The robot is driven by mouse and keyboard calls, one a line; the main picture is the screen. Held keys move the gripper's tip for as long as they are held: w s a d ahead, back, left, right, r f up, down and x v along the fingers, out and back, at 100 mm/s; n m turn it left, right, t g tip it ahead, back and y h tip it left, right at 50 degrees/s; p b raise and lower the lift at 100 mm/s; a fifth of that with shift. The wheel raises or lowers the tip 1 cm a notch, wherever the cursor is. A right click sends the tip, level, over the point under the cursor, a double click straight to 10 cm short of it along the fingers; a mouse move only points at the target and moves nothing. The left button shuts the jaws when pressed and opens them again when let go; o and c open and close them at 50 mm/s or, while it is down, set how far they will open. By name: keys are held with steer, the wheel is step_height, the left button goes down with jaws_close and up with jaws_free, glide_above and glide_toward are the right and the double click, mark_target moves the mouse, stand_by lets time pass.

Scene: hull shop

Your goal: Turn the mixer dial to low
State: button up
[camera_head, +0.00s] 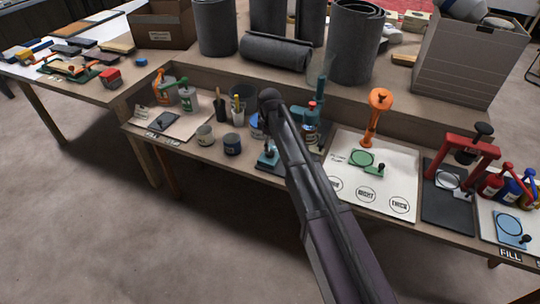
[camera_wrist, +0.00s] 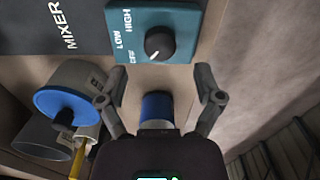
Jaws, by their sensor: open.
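The mixer's teal control box (camera_wrist: 181,20) is at the top middle of the wrist view. Its round black dial (camera_wrist: 160,43) has a white mark pointing down-left, toward the word OFF. LOW and HIGH are printed farther up along the box's left side. A dark base (camera_wrist: 50,28) beside the box reads MIXER. My gripper (camera_wrist: 155,87) is open and empty. Its fingers are spread below the dial in the picture, apart from it. In the head view my arm crosses part of the teal mixer (camera_head: 268,157), and the dial cannot be made out there.
In the wrist view a blue-topped can (camera_wrist: 65,103) and a grey cup (camera_wrist: 40,138) stand at left; a small blue can (camera_wrist: 156,108) shows between my fingers. In the head view, a white mat (camera_head: 345,185) and a red press (camera_head: 462,150) stand to the right.

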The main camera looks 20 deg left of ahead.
mark_target(270, 152)
steer(key=shift+f+b, duration=1.9)
steer(key=shift+f, duration=0.3)
steer(key=c, duration=1.2)
